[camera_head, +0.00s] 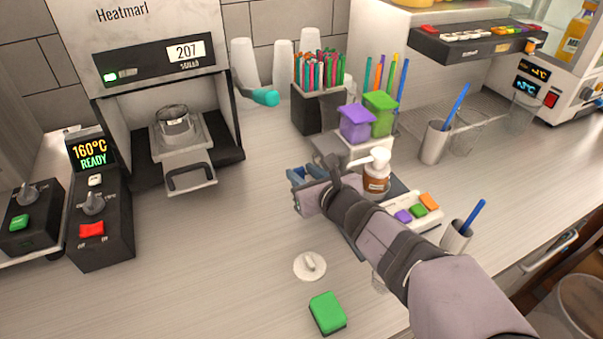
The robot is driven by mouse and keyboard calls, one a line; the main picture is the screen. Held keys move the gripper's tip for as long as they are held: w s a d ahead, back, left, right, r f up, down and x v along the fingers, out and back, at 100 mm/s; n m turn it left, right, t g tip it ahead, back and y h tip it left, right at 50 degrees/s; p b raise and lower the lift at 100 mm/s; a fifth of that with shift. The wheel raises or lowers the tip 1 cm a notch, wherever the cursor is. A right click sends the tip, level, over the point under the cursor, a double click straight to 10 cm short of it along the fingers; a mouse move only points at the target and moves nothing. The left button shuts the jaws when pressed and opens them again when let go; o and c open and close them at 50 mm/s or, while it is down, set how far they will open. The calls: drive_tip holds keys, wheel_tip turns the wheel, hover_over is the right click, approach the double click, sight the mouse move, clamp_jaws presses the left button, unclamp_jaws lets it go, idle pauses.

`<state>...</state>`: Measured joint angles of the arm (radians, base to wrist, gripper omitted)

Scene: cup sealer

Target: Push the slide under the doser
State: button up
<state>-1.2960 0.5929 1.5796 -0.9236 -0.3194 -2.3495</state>
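A purple box (357,121) and a green box (381,113) stand on a pale block (333,147) right of centre; this looks like the doser. My gripper (304,178) is just in front and left of that block, pointing left. Its blue-grey fingers are small and partly hidden by the wrist, so I cannot tell whether they are open or shut. No slide shows clearly at the block; my arm covers the area in front of it.
A brown pump bottle (375,181) and a tray of coloured blocks (419,210) stand close beside my arm. A white lid-like disc (310,265) and a green sponge (327,313) lie in front. The counter (230,250) left of them is clear.

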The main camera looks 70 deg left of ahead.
drive_tip(key=shift+b+v, duration=0.7)
drive_tip(key=shift+v, duration=2.35)
drive_tip(key=shift+r, duration=0.1)
